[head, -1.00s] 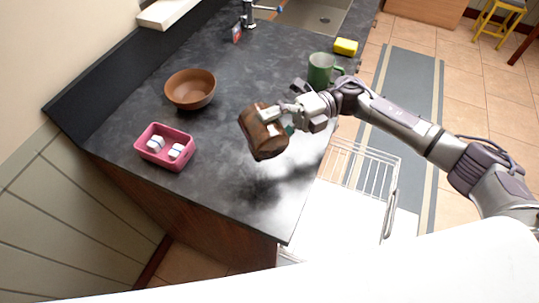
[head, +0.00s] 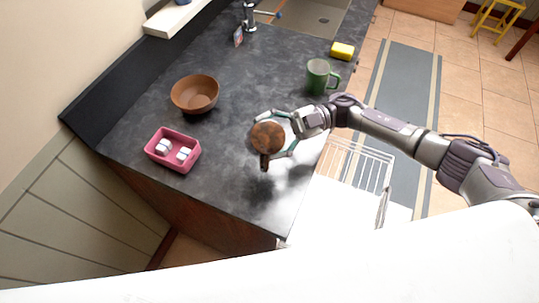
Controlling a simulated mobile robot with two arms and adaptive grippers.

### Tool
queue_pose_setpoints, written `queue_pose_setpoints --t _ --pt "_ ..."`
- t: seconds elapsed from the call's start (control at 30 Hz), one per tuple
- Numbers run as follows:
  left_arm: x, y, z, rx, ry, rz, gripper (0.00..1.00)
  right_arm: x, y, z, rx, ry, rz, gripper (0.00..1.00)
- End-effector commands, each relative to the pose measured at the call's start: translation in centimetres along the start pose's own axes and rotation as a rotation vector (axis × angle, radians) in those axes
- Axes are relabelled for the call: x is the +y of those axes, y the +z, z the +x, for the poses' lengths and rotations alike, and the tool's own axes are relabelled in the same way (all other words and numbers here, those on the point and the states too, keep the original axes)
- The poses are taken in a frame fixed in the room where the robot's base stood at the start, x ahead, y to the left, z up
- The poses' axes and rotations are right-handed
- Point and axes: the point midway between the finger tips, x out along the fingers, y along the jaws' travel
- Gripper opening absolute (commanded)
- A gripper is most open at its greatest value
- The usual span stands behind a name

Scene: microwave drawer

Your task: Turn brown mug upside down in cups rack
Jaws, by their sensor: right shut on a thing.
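The brown mug (head: 267,138) is between the fingers of my right gripper (head: 274,132), which is shut on it. The mug shows a round brown end toward the camera, with its handle pointing to the bottom of the picture. I cannot tell whether this end is the base or the mouth. The mug is over the dark counter, with a shadow below it. The wire cups rack (head: 358,163) is pulled out beside the counter, to the right of the mug, partly hidden by my right arm. My left gripper is not in view.
A green mug (head: 317,77) stands near the counter's right edge, close to my right arm. A yellow sponge (head: 342,51), a brown bowl (head: 195,94) and a pink basket (head: 172,150) with white pieces are on the counter (head: 235,85). The middle is clear.

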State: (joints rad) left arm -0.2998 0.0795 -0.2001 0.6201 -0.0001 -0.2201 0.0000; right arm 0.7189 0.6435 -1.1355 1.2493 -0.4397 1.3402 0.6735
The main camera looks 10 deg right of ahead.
Motion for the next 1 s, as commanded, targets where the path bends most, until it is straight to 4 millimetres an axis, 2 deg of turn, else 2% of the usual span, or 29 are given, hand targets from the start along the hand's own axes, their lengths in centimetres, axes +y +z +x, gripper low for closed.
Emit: queue_pose_setpoints --t 0.27,0.33,0.5,0.63,1.0 --pt "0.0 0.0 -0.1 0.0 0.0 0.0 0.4 0.0 0.0 0.0 0.002 0.003 0.03 0.49" --pt "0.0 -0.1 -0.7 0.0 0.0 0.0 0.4 0.1 -0.2 0.0 0.002 0.007 0.072 0.49" --pt "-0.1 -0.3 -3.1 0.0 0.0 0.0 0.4 0.3 -0.5 0.1 0.001 0.03 0.366 0.49" --pt "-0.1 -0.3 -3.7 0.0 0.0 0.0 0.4 0.2 -0.2 0.1 0.002 0.042 0.522 0.49" --pt "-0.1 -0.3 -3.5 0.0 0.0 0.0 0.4 0.0 0.0 0.0 0.002 0.044 0.548 0.49"
